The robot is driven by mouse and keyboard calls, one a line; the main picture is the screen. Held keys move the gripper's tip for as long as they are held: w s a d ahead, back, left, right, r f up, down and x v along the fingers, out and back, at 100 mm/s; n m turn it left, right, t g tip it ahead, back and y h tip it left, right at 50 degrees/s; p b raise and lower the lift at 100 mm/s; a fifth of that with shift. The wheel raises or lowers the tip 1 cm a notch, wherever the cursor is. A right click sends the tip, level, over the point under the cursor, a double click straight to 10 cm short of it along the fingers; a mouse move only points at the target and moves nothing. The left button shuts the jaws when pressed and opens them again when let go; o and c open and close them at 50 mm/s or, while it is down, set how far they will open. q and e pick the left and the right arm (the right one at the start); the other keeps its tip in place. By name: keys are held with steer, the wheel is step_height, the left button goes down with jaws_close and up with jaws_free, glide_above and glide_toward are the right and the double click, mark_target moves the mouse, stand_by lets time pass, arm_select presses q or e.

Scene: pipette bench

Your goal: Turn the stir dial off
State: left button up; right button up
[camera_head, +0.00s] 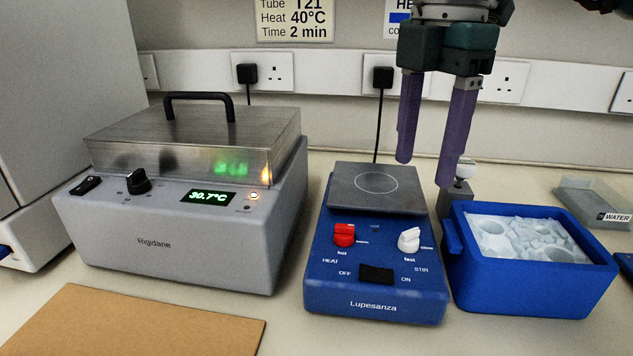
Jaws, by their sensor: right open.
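The blue hotplate stirrer (375,305) stands in the middle of the bench with a grey square plate (376,187) on top. Its white stir dial (409,240) is at the right of the front panel, above the "STIR" label, and its pointer looks turned off straight up. A red heat dial (344,234) is at the left of the panel. A black switch (376,275) sits between OFF and ON. My right gripper (425,172) is open and empty, its two purple fingers pointing down above the plate's right side, behind the dial. My left gripper is not in view.
A blue ice box (535,290) stands close on the stirrer's right. A grey heater block (170,240) reading 30.7°C is on the left. A brown board (140,325) lies in front. A small white-topped item (465,168) stands behind the ice box. A clear "WATER" tray (595,200) is far right.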

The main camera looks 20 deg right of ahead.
mark_target(411, 231)
step_height(411, 231, down, 9)
steer(key=shift+f, duration=0.2)
steer(key=shift+c, duration=0.3)
jaws_close()
stand_by(0.4)
